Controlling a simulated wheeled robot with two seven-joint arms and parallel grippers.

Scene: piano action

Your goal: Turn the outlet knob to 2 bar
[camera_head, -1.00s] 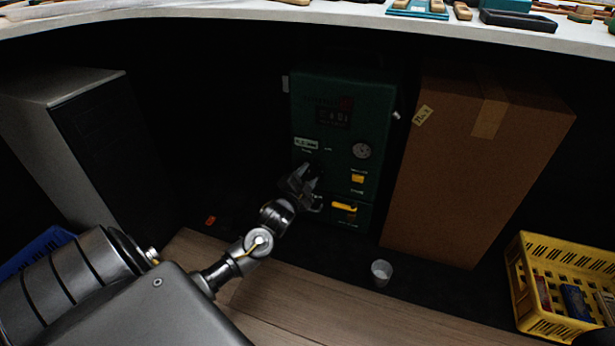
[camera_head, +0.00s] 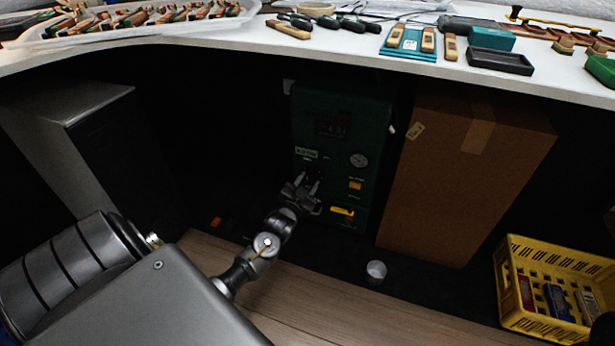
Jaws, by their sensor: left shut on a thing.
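The dark green unit (camera_head: 342,108) stands under the bench. Its front has a small display (camera_head: 331,128), a round gauge (camera_head: 359,160), a small yellow part (camera_head: 355,185) and a yellow lever (camera_head: 342,211). My left gripper (camera_head: 312,180) reaches the unit's front, left of the yellow part and below a pale label (camera_head: 306,153). Its jaws are shut on the outlet knob, which they and the shadow mostly hide. The knob's setting and the gauge reading are too small and dark to read. My right gripper is not in view.
A tall cardboard box (camera_head: 462,180) stands close right of the unit. A small cup (camera_head: 376,272) is on the floor in front. A yellow crate (camera_head: 512,305) is at the right, a grey cabinet (camera_head: 52,150) at the left. The white bench (camera_head: 340,48) overhangs the unit.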

